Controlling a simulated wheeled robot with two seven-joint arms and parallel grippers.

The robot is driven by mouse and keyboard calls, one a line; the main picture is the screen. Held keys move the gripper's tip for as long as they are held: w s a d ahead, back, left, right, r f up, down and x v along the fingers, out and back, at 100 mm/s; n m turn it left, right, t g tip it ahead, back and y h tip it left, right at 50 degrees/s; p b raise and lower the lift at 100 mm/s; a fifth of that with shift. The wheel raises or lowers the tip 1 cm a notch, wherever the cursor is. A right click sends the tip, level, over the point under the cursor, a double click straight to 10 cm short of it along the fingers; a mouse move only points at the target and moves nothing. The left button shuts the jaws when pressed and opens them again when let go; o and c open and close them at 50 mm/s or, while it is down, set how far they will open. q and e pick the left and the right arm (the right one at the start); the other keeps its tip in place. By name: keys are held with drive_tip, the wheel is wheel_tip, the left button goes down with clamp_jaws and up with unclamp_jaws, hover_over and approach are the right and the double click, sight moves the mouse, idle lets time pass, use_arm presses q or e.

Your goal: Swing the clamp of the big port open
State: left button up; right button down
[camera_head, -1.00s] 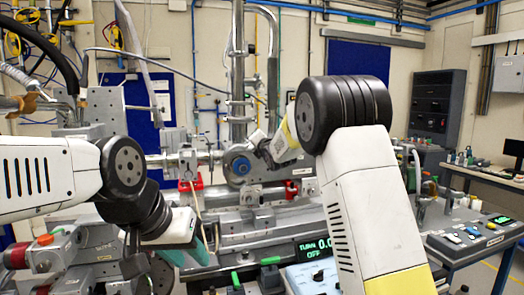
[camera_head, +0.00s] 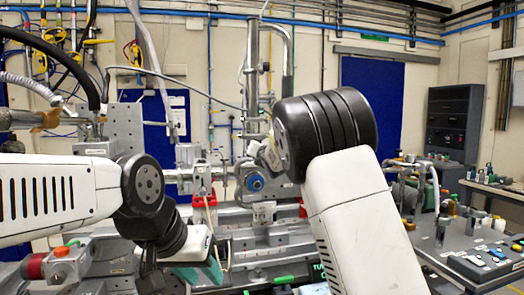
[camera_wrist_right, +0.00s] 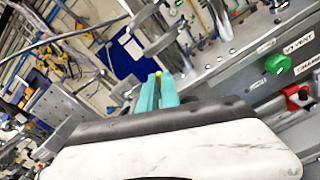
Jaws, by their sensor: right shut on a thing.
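The big port (camera_head: 255,182), a round metal fitting with a blue centre, is at mid-picture in the head view. Its clamp cannot be clearly made out; my right wrist covers the area just right of it. My right gripper is hidden in the head view behind its black wrist. In the right wrist view the teal fingers of my right gripper (camera_wrist_right: 157,92) are close together, shut on a small yellow-tipped part (camera_wrist_right: 158,74). My left gripper (camera_head: 212,270) shows teal fingers, low and left of the port; their gap cannot be seen.
Metal pipes and a beam tube (camera_head: 180,174) run left of the port. Red clamps (camera_head: 204,202) sit just below the tube. The wrist view shows a green knob (camera_wrist_right: 278,64) and a red one (camera_wrist_right: 296,96) on a grey panel.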

drive_tip(key=shift+a, duration=0.15)
drive_tip(key=c, duration=1.6)
unclamp_jaws()
drive_tip(key=shift+s, duration=0.1)
drive_tip(key=v, duration=0.7)
drive_tip(key=shift+s, duration=0.3)
